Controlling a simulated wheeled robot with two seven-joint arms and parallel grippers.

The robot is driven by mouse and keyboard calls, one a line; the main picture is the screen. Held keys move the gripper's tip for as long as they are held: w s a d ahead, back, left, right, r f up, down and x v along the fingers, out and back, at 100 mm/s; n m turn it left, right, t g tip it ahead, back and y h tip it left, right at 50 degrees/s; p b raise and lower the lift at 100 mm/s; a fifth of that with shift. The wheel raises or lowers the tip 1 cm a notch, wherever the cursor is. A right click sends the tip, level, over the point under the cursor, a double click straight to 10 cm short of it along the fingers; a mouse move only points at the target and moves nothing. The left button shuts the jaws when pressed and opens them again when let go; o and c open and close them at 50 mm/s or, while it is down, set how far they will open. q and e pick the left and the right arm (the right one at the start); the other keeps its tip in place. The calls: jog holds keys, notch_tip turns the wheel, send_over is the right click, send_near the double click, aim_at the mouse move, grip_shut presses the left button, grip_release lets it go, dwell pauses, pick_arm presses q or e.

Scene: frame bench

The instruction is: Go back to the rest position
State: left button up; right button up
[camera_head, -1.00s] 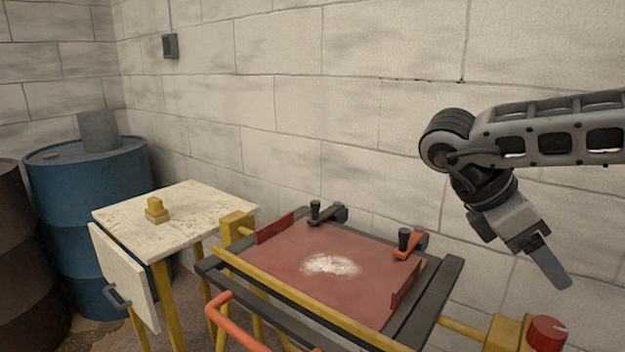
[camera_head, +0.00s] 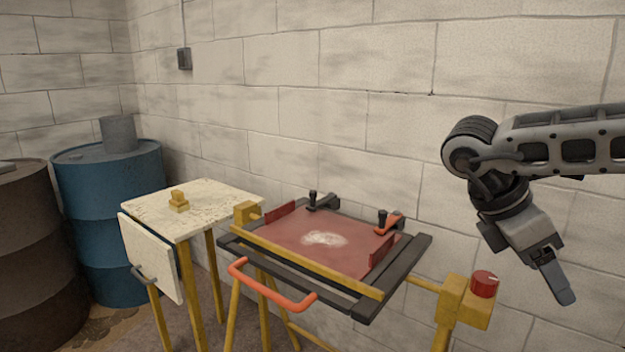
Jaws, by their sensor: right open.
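My right arm comes in from the right side of the head view. My right gripper (camera_head: 555,275) points down and to the right, in front of the block wall and clear of the bench. It is open, with nothing seen between its fingers. It hangs to the right of the red knob. My left gripper is not in view.
The frame bench has a red plate (camera_head: 350,253) with a pale patch, two clamps and an orange handle (camera_head: 262,287). A red knob (camera_head: 484,284) sits on a yellow box. A white side table (camera_head: 215,205) holds a yellow block (camera_head: 178,201). Blue (camera_head: 108,215) and brown (camera_head: 38,260) drums stand left.

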notch_tip(320, 180, down, 12)
jog(key=a+n+t+y, duration=0.2)
jog(key=t+y, duration=0.5)
jog(key=y, duration=0.9)
jog(key=s+d+f+m+t+h, duration=0.2)
jog(key=d+f+m+t+h, duration=0.55)
jog(key=m+t+h, duration=0.5)
jog(key=s+a+f+m+g, duration=0.4)
jog(key=s+a+f+g, duration=0.1)
jog(key=s+f+g, duration=0.35)
jog(key=s+a+f+g+y, duration=0.2)
jog(key=s+a+g+y, duration=0.4)
jog(key=a, duration=0.6)
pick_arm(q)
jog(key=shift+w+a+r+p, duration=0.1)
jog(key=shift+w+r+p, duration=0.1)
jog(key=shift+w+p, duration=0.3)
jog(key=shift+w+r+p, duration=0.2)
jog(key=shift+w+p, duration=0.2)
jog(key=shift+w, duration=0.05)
pick_arm(e)
jog(key=w+a+f+n+t+y, duration=0.1)
jog(key=w+a+t, duration=0.4)
jog(key=t, duration=0.3)
jog(key=shift+w+a+f, duration=0.25)
jog(key=shift+w+a, duration=0.1)
jog(key=shift+a, duration=0.3)
